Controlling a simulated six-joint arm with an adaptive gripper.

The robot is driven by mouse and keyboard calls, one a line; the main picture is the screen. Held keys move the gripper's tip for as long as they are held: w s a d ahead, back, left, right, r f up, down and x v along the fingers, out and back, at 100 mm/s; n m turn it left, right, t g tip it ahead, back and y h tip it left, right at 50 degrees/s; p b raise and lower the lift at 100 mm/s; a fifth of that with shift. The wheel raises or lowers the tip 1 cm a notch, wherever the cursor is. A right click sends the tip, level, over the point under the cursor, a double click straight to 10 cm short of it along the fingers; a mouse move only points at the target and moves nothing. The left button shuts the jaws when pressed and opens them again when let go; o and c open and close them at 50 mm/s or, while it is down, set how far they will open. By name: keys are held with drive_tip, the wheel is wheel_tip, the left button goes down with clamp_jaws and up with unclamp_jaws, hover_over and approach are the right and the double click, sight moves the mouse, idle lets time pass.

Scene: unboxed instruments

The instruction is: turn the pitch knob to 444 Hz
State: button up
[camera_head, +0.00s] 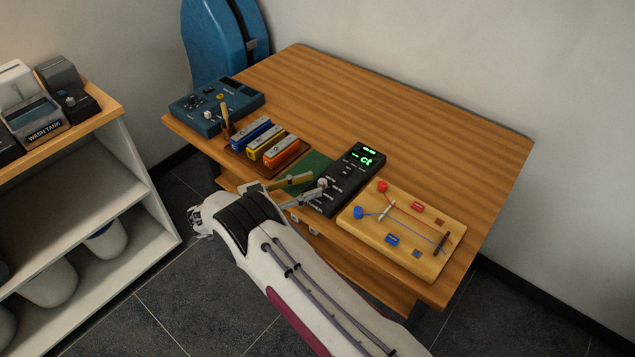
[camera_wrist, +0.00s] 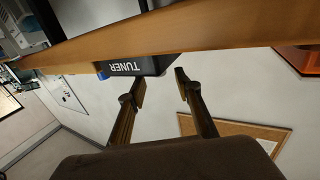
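The black tuner (camera_head: 345,181) lies on the wooden table with its lit green display (camera_head: 364,157) at the far end. The display shows "ct"; no Hz figure is readable. A pale round knob (camera_head: 323,183) shows at its near left end; I cannot read its marking. My gripper (camera_head: 315,184) is at this near end, its fingers apart on either side of the knob in this view; contact cannot be told. In the wrist view my gripper (camera_wrist: 160,80) is open, with the "TUNER" face (camera_wrist: 140,67) beyond the fingertips and nothing visible between them.
A wooden board (camera_head: 420,259) with red and blue knobs lies close to the tuner's right. A green mat (camera_head: 315,162) and a tray (camera_head: 238,160) of colored blocks lie to its left. A blue device (camera_head: 215,107) stands farther left. The table's back right (camera_head: 430,120) is clear.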

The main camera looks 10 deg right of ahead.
drive_tip(key=shift+v, duration=3.8)
